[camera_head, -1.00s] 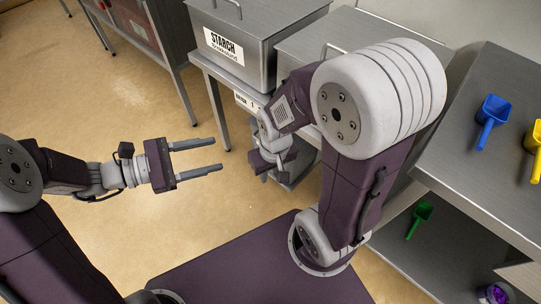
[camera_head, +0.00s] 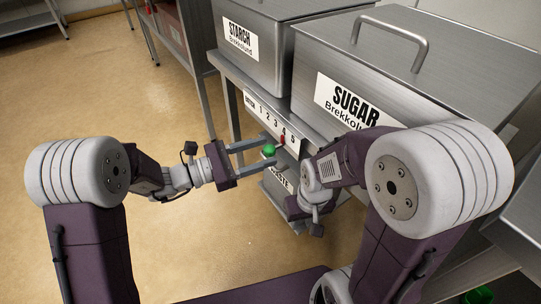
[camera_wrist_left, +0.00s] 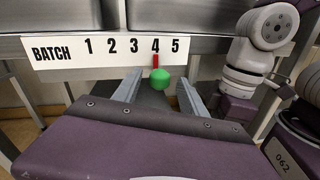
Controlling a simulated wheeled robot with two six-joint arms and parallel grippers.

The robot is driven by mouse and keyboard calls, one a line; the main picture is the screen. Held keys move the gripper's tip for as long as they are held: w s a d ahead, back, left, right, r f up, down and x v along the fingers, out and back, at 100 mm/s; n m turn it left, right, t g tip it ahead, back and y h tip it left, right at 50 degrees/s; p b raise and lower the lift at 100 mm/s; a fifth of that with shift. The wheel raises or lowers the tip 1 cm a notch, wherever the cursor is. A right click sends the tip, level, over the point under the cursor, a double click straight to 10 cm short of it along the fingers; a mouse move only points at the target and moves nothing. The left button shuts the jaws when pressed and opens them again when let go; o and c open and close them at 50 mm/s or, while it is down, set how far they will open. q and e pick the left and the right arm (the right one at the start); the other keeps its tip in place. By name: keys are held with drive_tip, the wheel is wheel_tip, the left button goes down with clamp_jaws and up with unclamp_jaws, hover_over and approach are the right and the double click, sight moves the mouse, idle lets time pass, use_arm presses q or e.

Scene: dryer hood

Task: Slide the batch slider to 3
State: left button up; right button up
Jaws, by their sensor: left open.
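The batch slider has a round green knob (camera_head: 269,150) and a red pointer (camera_wrist_left: 155,61). In the left wrist view the pointer stands under the 4 on the white BATCH scale (camera_wrist_left: 110,48) marked 1 to 5. My left gripper (camera_head: 268,152) is open, level with the knob, with one finger on each side of it.
A STARCH bin (camera_head: 270,60) and a SUGAR bin (camera_head: 400,80) stand on the bench above the scale. A box (camera_head: 275,195) with a partly hidden label sits below. The right arm is close on the right. The floor at left is clear.

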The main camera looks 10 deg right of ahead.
sight(274, 148)
use_arm(q)
drive_tip(key=shift+w+d+b, duration=0.2)
drive_tip(key=shift+d+b, duration=0.1)
drive_tip(key=shift+d, duration=0.95)
clamp_jaws()
idle(0.4)
